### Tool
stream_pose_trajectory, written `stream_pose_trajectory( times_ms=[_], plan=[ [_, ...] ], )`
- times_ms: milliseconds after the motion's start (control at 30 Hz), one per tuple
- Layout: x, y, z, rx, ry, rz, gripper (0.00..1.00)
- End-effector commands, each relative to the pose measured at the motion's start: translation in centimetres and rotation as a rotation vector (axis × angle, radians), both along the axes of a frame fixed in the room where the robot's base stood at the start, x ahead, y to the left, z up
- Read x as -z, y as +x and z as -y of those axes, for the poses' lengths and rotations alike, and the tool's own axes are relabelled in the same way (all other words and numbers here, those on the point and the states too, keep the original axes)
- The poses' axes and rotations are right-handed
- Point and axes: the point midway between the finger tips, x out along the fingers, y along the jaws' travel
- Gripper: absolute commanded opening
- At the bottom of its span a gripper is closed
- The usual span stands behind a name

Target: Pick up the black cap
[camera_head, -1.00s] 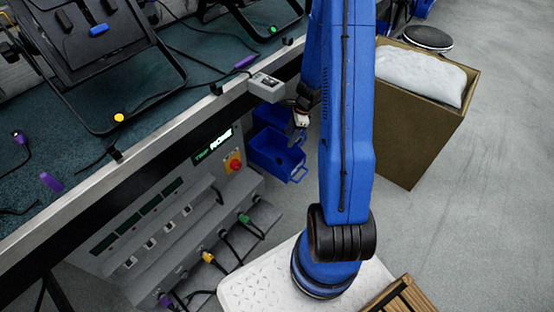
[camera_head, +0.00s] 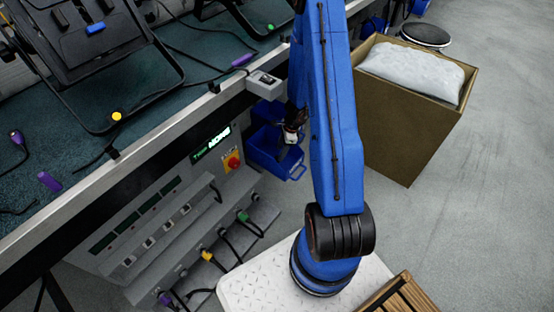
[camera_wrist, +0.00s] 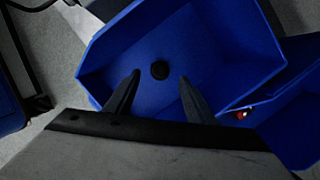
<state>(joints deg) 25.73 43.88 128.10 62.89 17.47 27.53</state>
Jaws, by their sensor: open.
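The black cap (camera_wrist: 160,70) is a small dark round piece lying on the floor of a blue bin (camera_wrist: 235,75) in the wrist view. My gripper (camera_wrist: 159,80) is open, with its two dark fingers reaching over the bin. The cap shows between and just beyond the fingertips, and nothing is held. How high the fingers are above it, I cannot tell. In the head view my gripper (camera_head: 284,152) is partly hidden by its own arm and hangs over the blue bin (camera_head: 262,158). The cap cannot be seen there.
Another blue bin (camera_wrist: 300,130) adjoins at the right. The workbench (camera_head: 130,160) with cables and black stands is at the left. A control panel (camera_head: 205,165) stands below its edge. A cardboard box (camera_head: 405,125) with a white bag stands to the right. Grey floor lies open beyond it.

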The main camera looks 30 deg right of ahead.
Motion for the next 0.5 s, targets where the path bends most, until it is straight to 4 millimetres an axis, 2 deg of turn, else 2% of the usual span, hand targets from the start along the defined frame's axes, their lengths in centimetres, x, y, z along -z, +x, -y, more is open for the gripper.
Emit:
stream_pose_trajectory(
  times_ms=[233,500],
  plan=[
    [2.9,0.4,-1.1,-0.001,0.002,-0.002,0.49],
    [3.8,0.5,-1.2,-0.001,0.000,-0.001,0.49]
  ],
)
